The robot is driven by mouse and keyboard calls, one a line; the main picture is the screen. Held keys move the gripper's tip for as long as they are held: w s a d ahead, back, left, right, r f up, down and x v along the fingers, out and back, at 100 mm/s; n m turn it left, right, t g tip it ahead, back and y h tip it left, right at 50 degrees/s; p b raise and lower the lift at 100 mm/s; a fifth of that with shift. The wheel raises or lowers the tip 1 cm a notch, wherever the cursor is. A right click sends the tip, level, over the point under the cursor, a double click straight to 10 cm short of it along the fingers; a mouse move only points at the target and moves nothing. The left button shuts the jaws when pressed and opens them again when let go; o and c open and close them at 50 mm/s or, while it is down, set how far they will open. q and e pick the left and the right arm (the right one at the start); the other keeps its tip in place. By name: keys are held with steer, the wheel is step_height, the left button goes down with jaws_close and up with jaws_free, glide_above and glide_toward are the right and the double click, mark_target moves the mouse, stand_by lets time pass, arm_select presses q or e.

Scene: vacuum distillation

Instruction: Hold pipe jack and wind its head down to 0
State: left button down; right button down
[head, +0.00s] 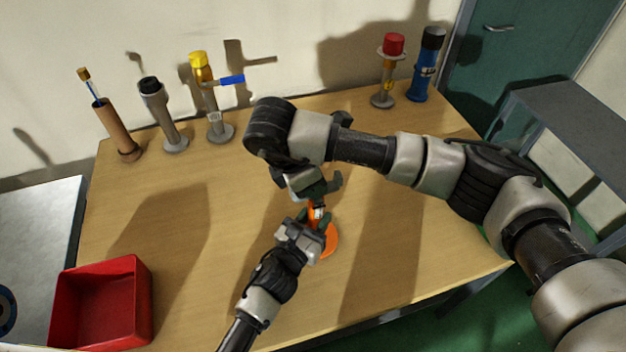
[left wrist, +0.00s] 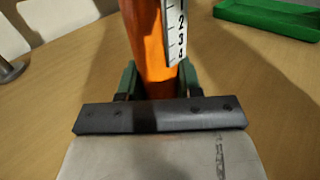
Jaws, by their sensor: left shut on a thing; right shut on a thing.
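The orange pipe jack (head: 331,239) stands on the wooden table, its round base showing below my grippers. My left gripper (head: 313,222) is shut on its body from the front. In the left wrist view the jack's orange column (left wrist: 150,50) with a white number scale (left wrist: 178,30) stands between the green fingers of my left gripper (left wrist: 150,80). My right gripper (head: 318,186) reaches down from above and is shut at the top of the jack. The jack's head is hidden by my right gripper and wrist, and I cannot read its setting against a zero mark.
Several other stands line the back: brown (head: 117,132), grey with black top (head: 162,115), yellow-topped with blue handle (head: 209,95), red-topped (head: 385,75) and blue (head: 424,65). A red bin (head: 101,303) is at the front left. The table's middle left is clear.

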arm_select(q)
steer(key=shift+s+f, duration=0.1)
steer(key=shift+f, duration=0.2)
arm_select(e)
steer(key=shift+w+r+m, duration=0.1)
steer(key=shift+r+m, duration=0.1)
steer(key=shift+m, duration=0.4)
steer(key=c, duration=1)
jaws_free()
steer(key=shift+f, duration=0.15)
steer(key=shift+o, duration=0.2)
arm_select(q)
steer(key=shift+r, duration=0.1)
arm_select(e)
steer(key=v, duration=1.2)
steer(key=shift+w+a, duration=0.1)
arm_select(q)
steer(key=c, duration=0.7)
jaws_free()
steer(key=shift+r, duration=0.15)
